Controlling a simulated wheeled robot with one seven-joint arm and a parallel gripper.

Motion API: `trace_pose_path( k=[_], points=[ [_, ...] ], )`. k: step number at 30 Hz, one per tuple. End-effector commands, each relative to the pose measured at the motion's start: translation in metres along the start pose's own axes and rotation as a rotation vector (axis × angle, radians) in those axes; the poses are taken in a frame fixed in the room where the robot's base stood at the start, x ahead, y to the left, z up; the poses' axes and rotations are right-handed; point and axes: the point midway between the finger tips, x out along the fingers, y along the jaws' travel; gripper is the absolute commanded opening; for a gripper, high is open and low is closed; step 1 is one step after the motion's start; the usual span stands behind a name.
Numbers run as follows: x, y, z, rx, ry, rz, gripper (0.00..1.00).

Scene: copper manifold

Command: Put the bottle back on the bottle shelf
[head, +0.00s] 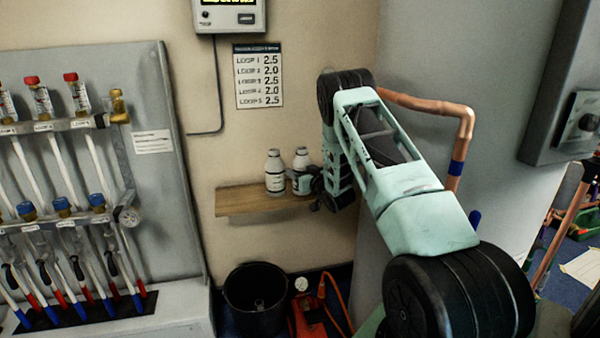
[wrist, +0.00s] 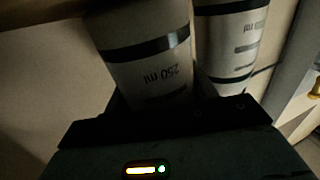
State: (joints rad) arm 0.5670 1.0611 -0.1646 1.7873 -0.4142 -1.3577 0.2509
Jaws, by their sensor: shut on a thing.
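A wooden bottle shelf (head: 240,201) is fixed to the beige wall in the middle of the head view. Two white bottles stand side by side there, both upright. The left bottle (head: 274,172) is free of my gripper. The right bottle (head: 301,159) is partly hidden by my gripper (head: 303,181), which reaches in from the right and is shut on it. In the wrist view the held bottle (wrist: 150,50), marked 250 ml, fills the middle, and the other bottle (wrist: 229,45) is close beside it. I cannot tell whether the held bottle's base touches the shelf.
A black bucket (head: 256,302) and an orange device with a gauge (head: 308,315) stand below the shelf. A manifold panel (head: 150,170) is on the left. A copper pipe (head: 465,140) runs behind my arm. The shelf's left part is bare.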

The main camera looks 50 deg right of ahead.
Motion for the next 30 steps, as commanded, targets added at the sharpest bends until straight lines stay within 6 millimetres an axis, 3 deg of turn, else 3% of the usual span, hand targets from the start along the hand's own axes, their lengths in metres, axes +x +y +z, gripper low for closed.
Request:
trace_pose_path(
  k=[3,4,5,17,30],
  points=[
    [0.0,0.0,0.004,0.0,0.0,0.0,0.3],
    [0.0,0.0,0.004,0.0,0.0,0.0,0.59],
    [0.0,0.0,0.003,0.0,0.0,0.0,0.66],
    [-0.003,0.0,-0.001,0.0,-0.002,0.001,0.66],
    [-0.088,0.0,-0.001,0.002,-0.004,0.002,0.66]
  ],
)
